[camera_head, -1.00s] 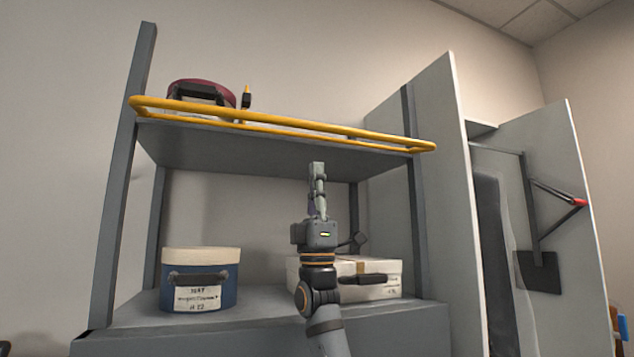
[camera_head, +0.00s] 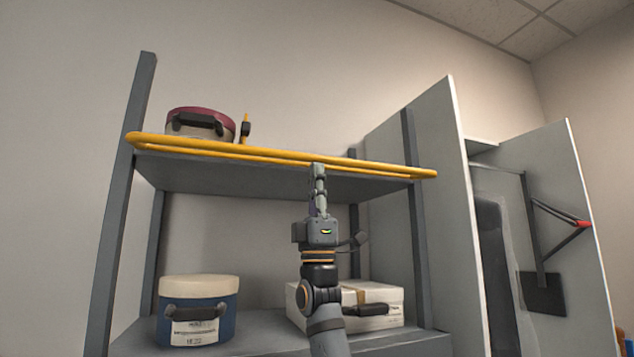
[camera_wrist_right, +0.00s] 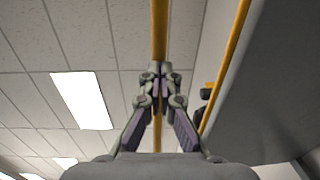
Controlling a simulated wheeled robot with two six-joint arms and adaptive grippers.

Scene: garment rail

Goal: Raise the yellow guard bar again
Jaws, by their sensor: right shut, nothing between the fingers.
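The yellow guard bar (camera_head: 230,147) is a long loop along the front of the upper shelf (camera_head: 220,177), roughly level with the shelf. My right gripper (camera_head: 318,168) points up in front of the shelf, its tips at the bar's lower edge in the head view. In the right wrist view its fingertips (camera_wrist_right: 156,70) are shut with nothing between them. There a yellow rail (camera_wrist_right: 159,25) runs behind the fingers, and another rail (camera_wrist_right: 226,65) runs along the shelf edge. I cannot tell whether the tips touch the bar. My left gripper is out of view.
A red-lidded round box (camera_head: 203,112) stands on the upper shelf. A blue round box (camera_head: 205,328) and a white box (camera_head: 385,299) sit below. A grey panel (camera_head: 440,200) stands right of the shelf. The space left of my arm is clear.

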